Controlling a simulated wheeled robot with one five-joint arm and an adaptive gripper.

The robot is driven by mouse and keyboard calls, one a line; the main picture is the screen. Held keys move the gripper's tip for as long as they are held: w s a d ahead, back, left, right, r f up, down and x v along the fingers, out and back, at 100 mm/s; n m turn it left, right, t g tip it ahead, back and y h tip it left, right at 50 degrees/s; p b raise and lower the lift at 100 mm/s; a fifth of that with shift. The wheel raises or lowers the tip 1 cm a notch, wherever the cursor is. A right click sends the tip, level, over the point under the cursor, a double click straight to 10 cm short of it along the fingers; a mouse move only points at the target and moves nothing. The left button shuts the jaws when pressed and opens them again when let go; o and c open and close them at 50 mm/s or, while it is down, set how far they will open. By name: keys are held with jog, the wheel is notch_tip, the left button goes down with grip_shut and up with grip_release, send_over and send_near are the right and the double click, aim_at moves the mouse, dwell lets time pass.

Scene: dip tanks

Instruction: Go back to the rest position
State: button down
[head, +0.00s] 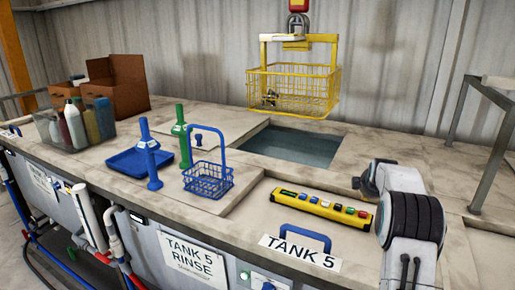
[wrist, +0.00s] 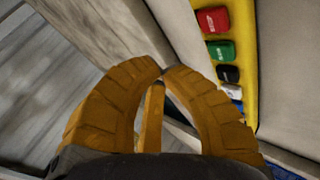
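My gripper (wrist: 163,72) shows in the wrist view with two ribbed orange fingers. Their tips meet, and I see nothing held between them. A narrow orange bar runs between the fingers lower down. The yellow control box (wrist: 208,52) with red, green, black, white and blue buttons lies to the right of the fingers, apart from them in the picture. In the head view the control box (head: 322,208) lies on the counter beside my white and black arm. My fingers cannot be made out in the head view.
A yellow wire basket (head: 293,92) hangs above the open tank (head: 292,146), with a small metal part inside. A blue basket (head: 208,180), blue tray (head: 139,162) and a clear bin (head: 60,130) stand to the left. A grey rail frame (head: 489,150) rises at the right.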

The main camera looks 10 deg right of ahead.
jog(key=s+a+r+m+y, duration=0.1)
jog(key=s+a+r, duration=0.2)
jog(key=s+a, duration=0.3)
jog(key=s+a+r+m+g+y, duration=0.1)
jog(key=s+a+r, duration=0.25)
jog(key=a, duration=0.45)
jog(key=s+a+r+m+y, duration=0.1)
jog(key=s+a+r+m, duration=0.15)
jog(key=s+a, duration=0.4)
jog(key=s+a+f+m, duration=0.1)
jog(key=s+a, duration=0.3)
jog(key=s, duration=0.4)
jog(key=s+a+f+m+g+y, duration=0.1)
jog(key=s+a+f, duration=0.1)
jog(key=s, duration=0.7)
jog(key=s+a+f+m+g, duration=0.1)
jog(key=s+a+f, duration=0.1)
jog(key=s+a, duration=0.3)
jog(key=s, duration=0.3)
jog(key=shift+s+a+f+b, duration=0.25)
jog(key=shift+a+f+b, duration=0.05)
jog(key=shift+f+b, duration=0.05)
